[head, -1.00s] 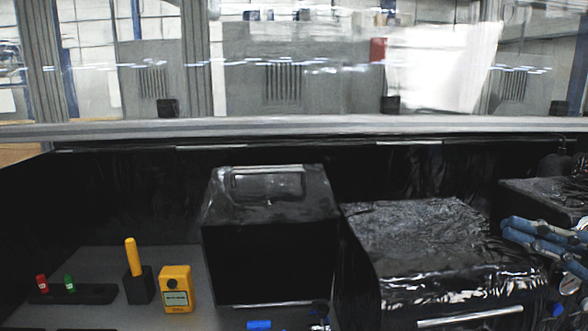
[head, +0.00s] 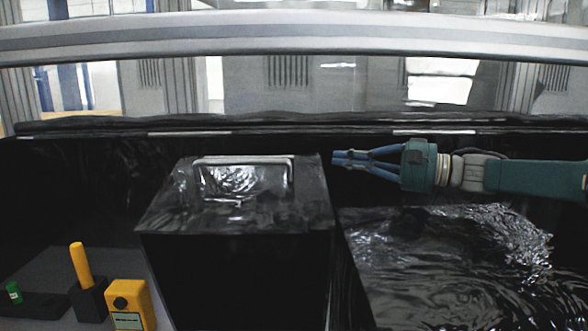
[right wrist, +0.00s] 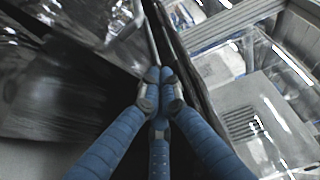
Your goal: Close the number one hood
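My right gripper (head: 334,158) comes in from the right, pointing left, above the gap between two black housings. Its blue fingers converge with their tips together, also in the right wrist view (right wrist: 160,75); nothing shows between them. Just left of it, the left black housing (head: 238,270) has a bent metal handle (head: 242,160) on its top. The handle also shows in the right wrist view (right wrist: 125,30), beyond the fingertips and apart from them. No number is readable, so I cannot tell which part is the number one hood. My left gripper is not in view.
A second black housing (head: 440,265) stands at the right under my arm. A yellow device (head: 131,305), a black holder with a yellow stick (head: 81,265) and a green piece (head: 14,292) stand at lower left. A grey rail (head: 300,38) crosses behind.

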